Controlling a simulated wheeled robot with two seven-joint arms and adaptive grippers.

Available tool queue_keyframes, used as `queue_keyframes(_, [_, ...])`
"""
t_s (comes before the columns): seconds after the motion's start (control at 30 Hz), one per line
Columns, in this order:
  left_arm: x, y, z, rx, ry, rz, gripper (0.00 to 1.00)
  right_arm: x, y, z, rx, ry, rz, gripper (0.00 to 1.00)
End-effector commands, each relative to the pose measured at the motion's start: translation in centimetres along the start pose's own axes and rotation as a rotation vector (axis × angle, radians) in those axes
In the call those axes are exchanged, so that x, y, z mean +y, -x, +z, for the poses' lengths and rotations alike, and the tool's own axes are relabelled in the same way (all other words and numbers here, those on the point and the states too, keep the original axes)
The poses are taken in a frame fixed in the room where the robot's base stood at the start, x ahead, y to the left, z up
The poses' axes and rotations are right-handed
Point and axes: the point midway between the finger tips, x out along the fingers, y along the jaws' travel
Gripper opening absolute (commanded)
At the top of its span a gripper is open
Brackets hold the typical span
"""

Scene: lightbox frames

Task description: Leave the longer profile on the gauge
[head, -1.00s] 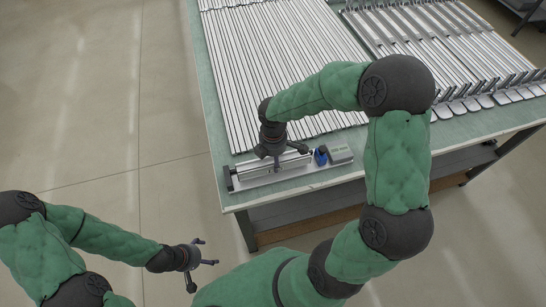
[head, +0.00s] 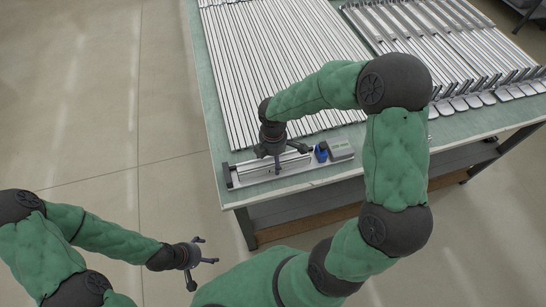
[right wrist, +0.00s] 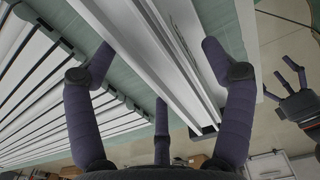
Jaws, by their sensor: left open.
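The gauge (head: 229,177) is a low fixture with a dark end stop at the table's near left corner. A silver profile (head: 252,166) lies along it; a long pale profile also shows in the right wrist view (right wrist: 137,48). My right gripper (head: 280,158) is low over the gauge. In the right wrist view its fingers (right wrist: 160,70) are spread on both sides of the profile, and it looks open. My left gripper (head: 208,263) is open and empty, off the table; it also shows in the right wrist view (right wrist: 284,82). Which profile is longer cannot be told.
Many long profiles (head: 265,60) lie side by side on the table (head: 216,125), with stacked metal channels (head: 440,45) at the right. A blue part (head: 320,153) and a grey box (head: 341,149) sit at the gauge's right end. Floor left of the table is clear.

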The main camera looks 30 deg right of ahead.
Motion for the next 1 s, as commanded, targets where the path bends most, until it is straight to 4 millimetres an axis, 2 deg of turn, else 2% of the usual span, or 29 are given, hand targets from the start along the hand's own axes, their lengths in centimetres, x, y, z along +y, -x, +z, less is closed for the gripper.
queue_keyframes(0.23, [0.0,0.0,0.0,0.000,0.000,0.000,0.83,0.0,0.1,0.0,0.000,0.000,-0.001,0.83])
queue_keyframes(0.37, [0.0,0.0,0.0,0.000,0.000,0.000,0.83,0.1,1.0,0.0,0.000,0.000,0.003,0.83])
queue_keyframes(0.8, [0.0,0.0,0.0,0.000,0.000,0.000,0.83,0.1,9.0,-0.1,0.001,0.001,0.004,0.83])
queue_keyframes(1.0, [0.0,0.0,0.0,0.000,0.000,0.000,0.83,0.1,11.3,0.0,0.000,0.000,0.002,0.83])
